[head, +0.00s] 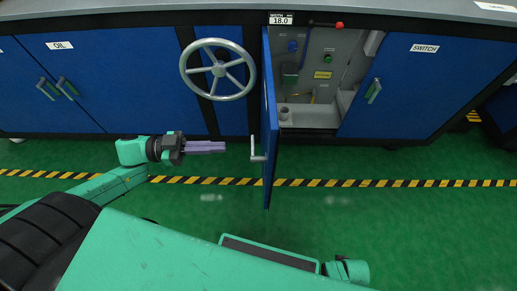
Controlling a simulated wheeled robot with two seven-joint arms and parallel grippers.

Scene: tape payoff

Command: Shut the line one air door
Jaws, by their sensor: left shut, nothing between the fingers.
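A blue cabinet door (269,125) stands wide open, swung out toward me and seen nearly edge-on. Its grey handle (257,150) sticks out on the left side. No label shows on this door, so I cannot tell if it is the line one air door. Behind it is an open grey compartment (318,60) with small knobs, a yellow label and pipes. My left gripper (222,147) is shut and empty, its purple fingers pointing right, a little left of the handle and apart from it. My right gripper is not in view.
A grey handwheel (217,69) is mounted left of the open compartment. Closed blue doors labelled OIL (60,45) and SWITCH (424,48) flank it. A red-knobbed lever (339,25) sits above the opening. Green floor with a striped yellow-black line (400,183) is clear at right.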

